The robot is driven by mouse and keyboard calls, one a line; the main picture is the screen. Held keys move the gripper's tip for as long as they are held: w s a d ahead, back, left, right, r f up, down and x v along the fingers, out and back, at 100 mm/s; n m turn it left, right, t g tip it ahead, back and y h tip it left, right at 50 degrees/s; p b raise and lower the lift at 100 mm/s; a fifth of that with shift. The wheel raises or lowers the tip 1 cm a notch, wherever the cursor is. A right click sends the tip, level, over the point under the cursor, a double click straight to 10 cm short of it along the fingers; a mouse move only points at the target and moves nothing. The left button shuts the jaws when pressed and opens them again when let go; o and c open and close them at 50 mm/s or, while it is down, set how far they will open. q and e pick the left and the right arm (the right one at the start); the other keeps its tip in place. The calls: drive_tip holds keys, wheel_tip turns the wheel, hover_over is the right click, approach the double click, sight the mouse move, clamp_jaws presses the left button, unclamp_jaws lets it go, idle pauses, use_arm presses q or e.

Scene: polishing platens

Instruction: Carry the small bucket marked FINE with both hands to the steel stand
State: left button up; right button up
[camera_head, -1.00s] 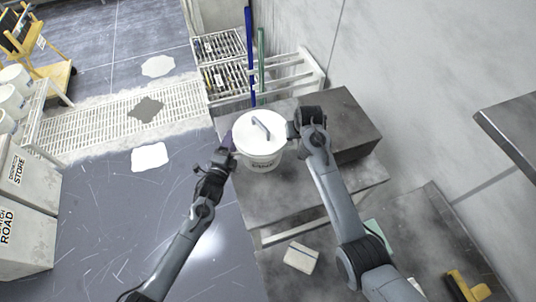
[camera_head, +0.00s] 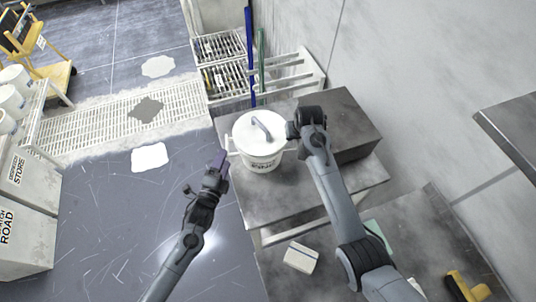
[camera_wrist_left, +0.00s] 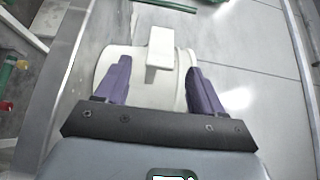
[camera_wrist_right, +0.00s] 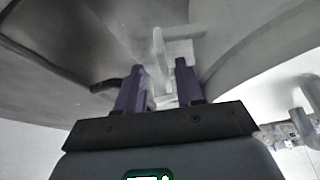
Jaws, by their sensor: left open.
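A small white bucket (camera_head: 260,155) with a lid and a grey top handle stands upright on the grey steel stand (camera_head: 285,200). The dark print on its front is too small to read surely. My left gripper (camera_head: 219,162) is open and empty, left of the bucket and apart from it. In the left wrist view the bucket (camera_wrist_left: 105,68) and its pale side handle (camera_wrist_left: 160,50) lie beyond the spread purple fingers. My right gripper (camera_wrist_right: 162,85) is at the bucket's right side, with a pale side handle (camera_wrist_right: 160,50) between its fingers; whether they grip it is unclear.
A dark grey box-like block (camera_head: 345,125) is right of the bucket. A white rack (camera_head: 285,75) with blue and green poles stands behind. White buckets (camera_head: 15,95) and marked bins (camera_head: 25,190) line the left. Open floor (camera_head: 110,220) lies left of the stand.

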drive_tip(key=v, duration=1.1)
drive_tip(key=shift+s+r, duration=0.2)
drive_tip(key=shift+r, duration=0.15)
